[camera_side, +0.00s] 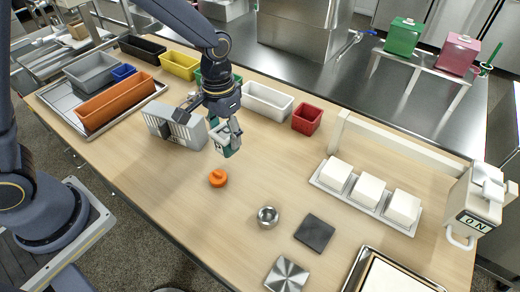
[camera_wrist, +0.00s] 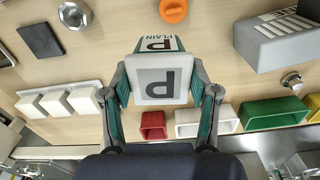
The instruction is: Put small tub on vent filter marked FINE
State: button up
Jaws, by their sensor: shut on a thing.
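No label reading FINE is legible in either view. A small round metal cup (camera_side: 267,216) stands on the table near a dark square plate (camera_side: 314,233); the cup also shows in the wrist view (camera_wrist: 74,15). A small red bin (camera_side: 307,118) stands at the back.
A tray (camera_side: 358,203) holds three white blocks. A grey slotted box (camera_side: 176,127) stands left of my gripper. An orange knob-like piece (camera_side: 218,178) lies in front. A white long bin (camera_side: 267,100) is behind. A white machine (camera_side: 474,208) marked ON stands right.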

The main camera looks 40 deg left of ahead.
jog(key=shift+s+a+r+m, duration=0.15)
jog(key=shift+s+a+m, duration=0.25)
jog(key=shift+s, duration=0.25)
jog(key=shift+s+a+r+m, duration=0.1)
jog(key=shift+s+a+m, duration=0.15)
jog(key=shift+s+m, duration=0.3)
jog(key=s+a+r+n, duration=0.1)
jog(key=s+a+r, duration=0.35)
jog(key=a, duration=0.55)
jog(key=s+a+r+n, duration=0.2)
jog(key=s+a+r, duration=0.3)
jog(key=a, duration=0.4)
send_near(170, 114)
jog(key=shift+s, duration=0.25)
jog(key=shift+w+a+f, duration=0.1)
jog(key=shift+w+f, duration=0.1)
jog(key=shift+f, duration=1.65)
jog(key=shift+f, duration=0.15)
jog(key=o, duration=1.3)
